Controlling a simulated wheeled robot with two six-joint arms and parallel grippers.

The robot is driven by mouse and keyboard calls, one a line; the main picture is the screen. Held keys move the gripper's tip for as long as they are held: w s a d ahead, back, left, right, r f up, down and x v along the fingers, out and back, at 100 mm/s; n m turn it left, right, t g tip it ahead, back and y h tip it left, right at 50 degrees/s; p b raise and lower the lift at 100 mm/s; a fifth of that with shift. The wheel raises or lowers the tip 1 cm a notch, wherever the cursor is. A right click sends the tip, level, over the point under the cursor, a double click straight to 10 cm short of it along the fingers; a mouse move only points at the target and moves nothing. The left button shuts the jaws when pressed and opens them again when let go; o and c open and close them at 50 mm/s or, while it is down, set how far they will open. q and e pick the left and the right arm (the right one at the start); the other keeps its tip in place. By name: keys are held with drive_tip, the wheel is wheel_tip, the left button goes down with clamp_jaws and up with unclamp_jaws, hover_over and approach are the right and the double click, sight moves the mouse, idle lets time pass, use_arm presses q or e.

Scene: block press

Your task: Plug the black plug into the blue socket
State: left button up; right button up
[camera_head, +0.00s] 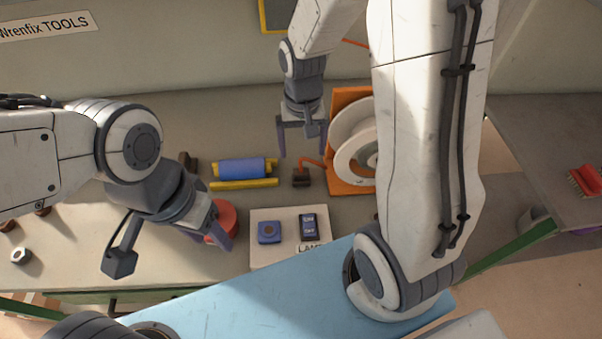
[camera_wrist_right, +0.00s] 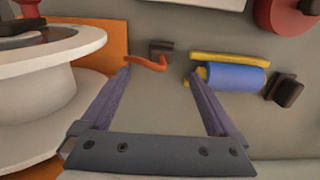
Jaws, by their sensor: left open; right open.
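The black plug (camera_head: 301,178) lies on the bench at the end of an orange cord (camera_head: 314,162). It also shows in the right wrist view (camera_wrist_right: 160,47), beyond my fingertips. The blue socket (camera_head: 269,232) sits on a white panel (camera_head: 262,257), nearer the bench's front edge than the plug. My right gripper (camera_head: 301,152) is open and empty, above and behind the plug; in its wrist view the gripper (camera_wrist_right: 161,74) has nothing between its fingers. My left gripper (camera_head: 222,228) is open, left of the panel, over a red round object (camera_head: 222,221); contact is unclear.
A white cord reel (camera_head: 354,145) on an orange stand is right of the plug. A blue roller (camera_head: 242,167) with yellow bars (camera_head: 243,184) lies left of it. Dark-and-light pieces (camera_head: 21,256) lie far left.

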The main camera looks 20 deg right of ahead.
sight(301, 171)
drive_tip(key=shift+f, duration=0.15)
drive_tip(key=shift+f, duration=2.5)
drive_tip(key=shift+a+f+p, duration=0.15)
drive_tip(key=shift+f+p, duration=0.4)
drive_tip(key=shift+f, duration=2.05)
drive_tip(key=c, duration=1.4)
